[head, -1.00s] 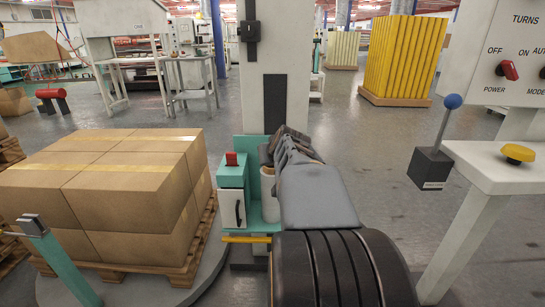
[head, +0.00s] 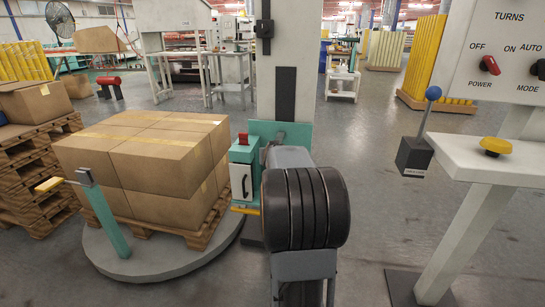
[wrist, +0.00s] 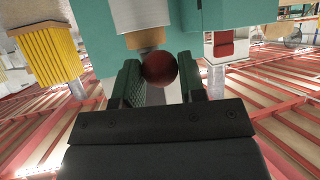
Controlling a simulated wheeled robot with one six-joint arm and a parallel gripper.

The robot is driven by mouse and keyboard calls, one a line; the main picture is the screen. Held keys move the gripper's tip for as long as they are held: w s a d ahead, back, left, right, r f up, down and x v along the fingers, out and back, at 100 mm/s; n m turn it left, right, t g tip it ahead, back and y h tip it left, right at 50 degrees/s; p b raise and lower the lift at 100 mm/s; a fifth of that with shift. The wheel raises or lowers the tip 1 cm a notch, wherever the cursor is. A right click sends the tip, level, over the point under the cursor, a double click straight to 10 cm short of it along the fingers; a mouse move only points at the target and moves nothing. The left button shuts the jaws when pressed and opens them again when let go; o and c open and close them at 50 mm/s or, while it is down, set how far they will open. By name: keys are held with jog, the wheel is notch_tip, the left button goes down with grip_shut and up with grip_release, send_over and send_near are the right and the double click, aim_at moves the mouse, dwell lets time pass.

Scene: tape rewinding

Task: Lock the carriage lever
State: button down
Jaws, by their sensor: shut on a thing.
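In the wrist view my gripper (wrist: 160,85) has its two green-padded fingers on either side of a dark red ball knob (wrist: 160,68), in front of the teal carriage (wrist: 95,30). A white film roll (wrist: 140,14) with a brown core end is just above the knob in that picture. In the head view the carriage (head: 256,130) sits low on the grey mast, with a red-capped teal box and a white door with a black handle. My dark ridged arm hides the gripper, the knob and part of the carriage there.
A pallet of cardboard boxes (head: 160,150) stands on the round turntable (head: 140,266) at left, with a yellow-tipped teal post (head: 108,215) before it. Floor between is clear.

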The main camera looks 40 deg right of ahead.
jog(key=shift+a+f, duration=0.2)
jog(key=shift+f, duration=0.5)
jog(key=c, duration=0.7)
grip_release()
jog(key=shift+w+d+f, duration=0.1)
jog(key=shift+d+f, duration=0.05)
jog(key=shift+d, duration=0.15)
jog(key=shift+a+r, duration=0.2)
jog(key=shift+r, duration=0.2)
jog(key=shift+p+v, duration=2.1)
jog(key=shift+v, duration=4.7)
jog(key=shift+d, duration=0.2)
jog(key=shift+a+r, duration=0.1)
jog(key=shift+r, duration=0.05)
